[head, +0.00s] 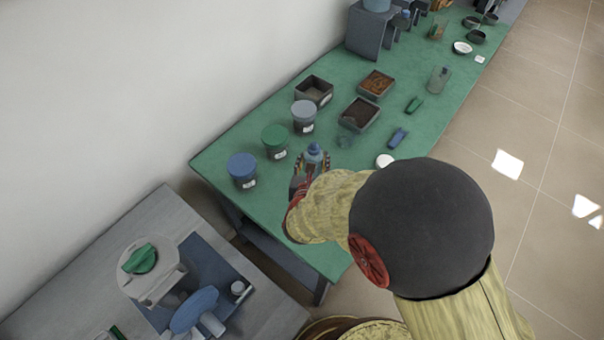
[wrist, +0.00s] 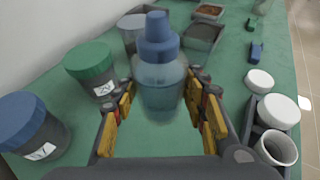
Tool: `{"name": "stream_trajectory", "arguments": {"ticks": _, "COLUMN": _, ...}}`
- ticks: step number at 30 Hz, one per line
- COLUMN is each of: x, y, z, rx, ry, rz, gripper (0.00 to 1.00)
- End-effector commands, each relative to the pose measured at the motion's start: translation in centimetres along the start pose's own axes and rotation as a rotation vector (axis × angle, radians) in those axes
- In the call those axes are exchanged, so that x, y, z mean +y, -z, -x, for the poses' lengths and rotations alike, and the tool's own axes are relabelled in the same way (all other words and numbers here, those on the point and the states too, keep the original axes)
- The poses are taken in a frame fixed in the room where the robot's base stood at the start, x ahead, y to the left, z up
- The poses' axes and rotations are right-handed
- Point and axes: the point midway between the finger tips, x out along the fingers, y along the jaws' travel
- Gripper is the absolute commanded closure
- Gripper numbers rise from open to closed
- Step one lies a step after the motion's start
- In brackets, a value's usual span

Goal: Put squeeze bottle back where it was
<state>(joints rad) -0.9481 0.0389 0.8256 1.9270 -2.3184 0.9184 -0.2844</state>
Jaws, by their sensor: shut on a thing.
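The squeeze bottle is clear with a blue cap and nozzle, and it stands upright in the wrist view (wrist: 160,85). My gripper (wrist: 160,104) has its yellow-padded fingers on both sides of the bottle's body and is shut on it. In the head view the bottle's blue top (head: 314,151) shows over the near part of the green table, with my gripper (head: 311,166) around it. My arm hides part of the table to the right. I cannot tell whether the bottle's base touches the table.
Jars with blue (head: 242,165), green (head: 274,135) and grey (head: 304,109) lids stand left of the bottle. Open trays (head: 360,114) lie beyond. A white lid (wrist: 259,80) and a dark holder with white cups (wrist: 278,148) are at the right. Bare green table (wrist: 155,137) shows nearby.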

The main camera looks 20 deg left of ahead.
Motion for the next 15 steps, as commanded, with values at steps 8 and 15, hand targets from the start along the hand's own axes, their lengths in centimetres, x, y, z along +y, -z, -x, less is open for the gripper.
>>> {"name": "stream_trajectory", "arguments": {"ticks": 8, "x": 2.5, "y": 2.8, "z": -1.5, "rx": 0.0, "ry": 0.0, "rz": -0.001, "gripper": 1.0}}
{"name": "stream_trajectory", "arguments": {"ticks": 15, "x": 3.5, "y": 4.4, "z": -2.3, "rx": 0.0, "ry": 0.001, "rz": 0.001, "gripper": 1.0}}
